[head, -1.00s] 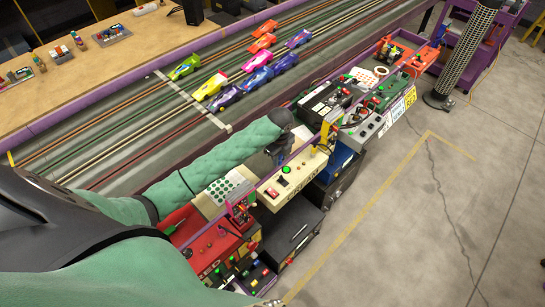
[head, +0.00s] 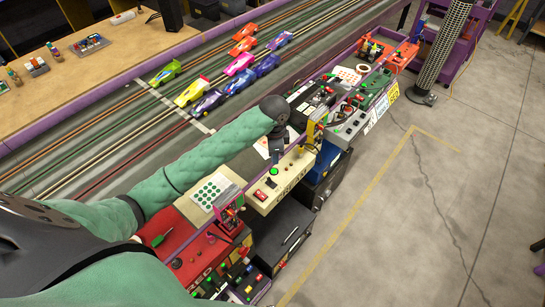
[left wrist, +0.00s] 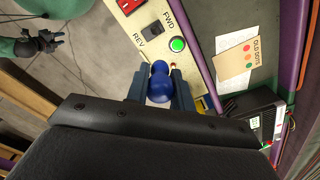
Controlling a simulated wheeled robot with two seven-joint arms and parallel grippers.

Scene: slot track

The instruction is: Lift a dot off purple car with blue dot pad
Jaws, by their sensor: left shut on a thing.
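My left gripper (head: 276,152) hangs over the cream control box beside the track. In the left wrist view its fingers (left wrist: 160,88) are shut on a small blue knob-shaped thing, which looks like the blue dot pad (left wrist: 158,82). In the head view the gripper hides most of it. A purple-blue car (head: 207,103) stands nearest on the track, with a second bluish-purple one (head: 266,66) and a lilac one (head: 280,40) farther off. I cannot make out dots on them. My right gripper (left wrist: 45,42) shows small in the left wrist view; its jaw state is unclear.
The cream box (left wrist: 150,30) has a switch and green button. A card marked "OLD DOTS" (left wrist: 236,60) with coloured dots lies beside it. A green-dotted sheet (head: 209,191), red box (head: 205,240) and black boxes line the bench. Yellow (head: 193,92) and pink (head: 238,64) cars stand close by.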

